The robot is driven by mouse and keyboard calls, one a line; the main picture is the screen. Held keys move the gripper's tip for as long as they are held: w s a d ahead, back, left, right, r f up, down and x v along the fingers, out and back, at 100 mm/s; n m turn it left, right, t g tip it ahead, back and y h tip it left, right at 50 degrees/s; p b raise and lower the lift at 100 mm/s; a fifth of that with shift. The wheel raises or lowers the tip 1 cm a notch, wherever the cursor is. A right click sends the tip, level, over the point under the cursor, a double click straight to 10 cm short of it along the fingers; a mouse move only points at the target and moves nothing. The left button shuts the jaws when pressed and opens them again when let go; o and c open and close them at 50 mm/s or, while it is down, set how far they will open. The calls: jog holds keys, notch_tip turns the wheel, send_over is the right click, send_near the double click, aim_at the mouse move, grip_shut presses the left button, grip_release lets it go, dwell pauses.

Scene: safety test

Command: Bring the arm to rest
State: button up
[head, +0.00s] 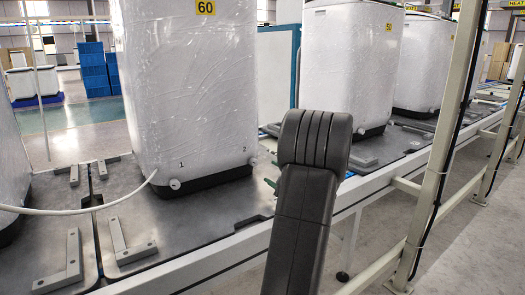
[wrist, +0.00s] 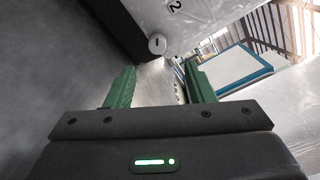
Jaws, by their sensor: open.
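My dark arm rises in the lower middle of the head view, in front of the conveyor line. It hides most of my gripper there, and only small green bits show beside it. In the wrist view my gripper (wrist: 159,66) has its two green fingers well apart, with nothing between them. Just beyond the fingers is a round white knob (wrist: 157,45), under a mark "2" on a wrapped white unit (wrist: 205,15). The gap between fingers and knob is hard to judge. The same unit (head: 190,90), marked 60, stands left of my arm in the head view.
A knob marked 1 (head: 175,184) has a white hose (head: 80,210) by it, running left. Metal brackets (head: 72,262) lie on the grey conveyor plates (head: 180,235). More wrapped units (head: 345,60) stand behind at right. A pale post (head: 440,150) and rails stand at right.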

aim_at(255, 163)
jog(key=b+x, duration=0.2)
jog(key=x, duration=0.8)
jog(key=shift+w+a+f, duration=0.1)
jog(key=shift+a+f, duration=0.05)
jog(key=shift+a, duration=0.05)
jog(key=shift+d, duration=0.1)
